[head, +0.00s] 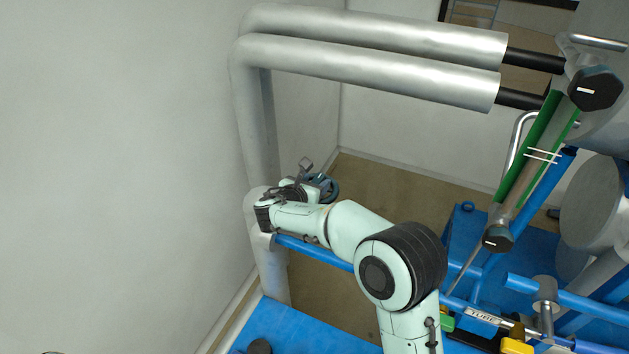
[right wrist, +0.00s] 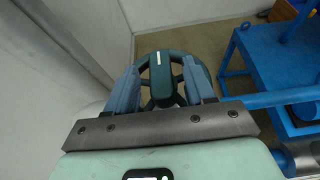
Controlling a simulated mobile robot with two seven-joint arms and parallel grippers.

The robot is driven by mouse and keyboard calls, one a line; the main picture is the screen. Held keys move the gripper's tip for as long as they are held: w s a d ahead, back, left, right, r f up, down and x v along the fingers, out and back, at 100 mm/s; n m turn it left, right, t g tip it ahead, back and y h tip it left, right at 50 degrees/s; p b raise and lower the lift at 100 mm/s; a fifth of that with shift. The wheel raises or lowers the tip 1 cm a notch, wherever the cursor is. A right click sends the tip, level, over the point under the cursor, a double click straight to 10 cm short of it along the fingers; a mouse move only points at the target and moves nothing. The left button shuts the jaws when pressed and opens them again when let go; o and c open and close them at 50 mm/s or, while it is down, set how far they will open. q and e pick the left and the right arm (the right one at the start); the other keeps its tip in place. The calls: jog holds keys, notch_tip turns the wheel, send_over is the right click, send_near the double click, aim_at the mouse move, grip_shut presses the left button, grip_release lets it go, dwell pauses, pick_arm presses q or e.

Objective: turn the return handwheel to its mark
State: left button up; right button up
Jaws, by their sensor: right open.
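The return handwheel (right wrist: 201,76) is a dark teal spoked wheel, seen ahead of my right gripper in the right wrist view. A dark bar with a short white line (right wrist: 158,59) stands up in front of its hub. My right gripper (right wrist: 161,68) is open, with one blue-grey finger on each side of this bar. I cannot tell whether either finger touches it. In the head view the wheel (head: 327,186) shows small beside the pipe, partly hidden by my right wrist. No separate target mark can be made out. My left gripper is not in view.
Thick grey pipes (head: 380,62) run along the wall and bend down by my right gripper. A blue rail (head: 318,251) passes below my right arm. Blue framework (head: 480,225) and dark knobs with white lines (head: 597,92) stand at the right.

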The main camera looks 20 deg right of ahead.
jog(key=shift+w+d+f, duration=0.15)
jog(key=shift+w+d, duration=0.05)
jog(key=shift+d, duration=0.05)
